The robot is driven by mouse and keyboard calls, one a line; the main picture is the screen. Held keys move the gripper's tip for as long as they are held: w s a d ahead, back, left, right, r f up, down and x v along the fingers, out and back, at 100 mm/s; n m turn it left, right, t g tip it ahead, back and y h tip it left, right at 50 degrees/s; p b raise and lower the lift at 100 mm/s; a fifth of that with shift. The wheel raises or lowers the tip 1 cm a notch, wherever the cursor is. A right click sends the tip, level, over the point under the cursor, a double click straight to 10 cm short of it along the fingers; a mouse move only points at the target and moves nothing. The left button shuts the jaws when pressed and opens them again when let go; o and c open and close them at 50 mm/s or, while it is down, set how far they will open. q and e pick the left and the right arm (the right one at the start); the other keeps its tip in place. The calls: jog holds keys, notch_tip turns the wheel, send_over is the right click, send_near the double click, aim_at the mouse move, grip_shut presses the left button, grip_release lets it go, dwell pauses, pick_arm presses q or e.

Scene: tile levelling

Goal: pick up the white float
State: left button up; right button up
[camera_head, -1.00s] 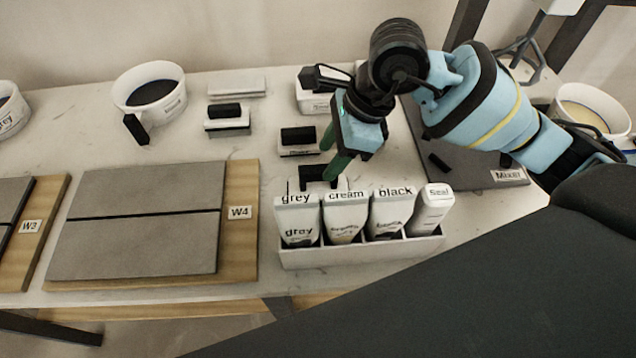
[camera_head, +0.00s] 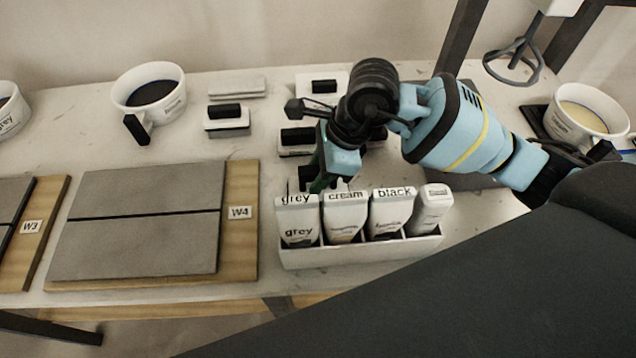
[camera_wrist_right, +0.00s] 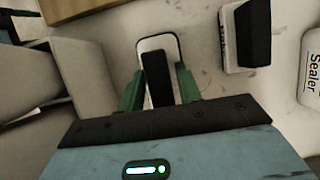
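The white float, a pale rounded plate with a black bar handle, lies on the table below my right gripper in the right wrist view (camera_wrist_right: 158,72). My right gripper (camera_wrist_right: 159,88) is open, with its green fingers on either side of the black handle and a gap showing on both sides. In the head view my right gripper (camera_head: 322,180) points down just behind the row of tubes. There the float is mostly hidden by the gripper and tubes. My left gripper is not in view.
A rack (camera_head: 360,252) of grey, cream and black tubes and a bottle stands directly in front of the gripper. Another black-handled block (camera_head: 297,141) lies close behind, also in the right wrist view (camera_wrist_right: 247,38). The W4 board (camera_head: 240,180) is to the left.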

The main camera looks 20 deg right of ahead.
aim_at(318, 169)
grip_shut()
notch_tip(318, 169, up, 10)
jog(key=shift+r, duration=0.1)
dwell(0.5)
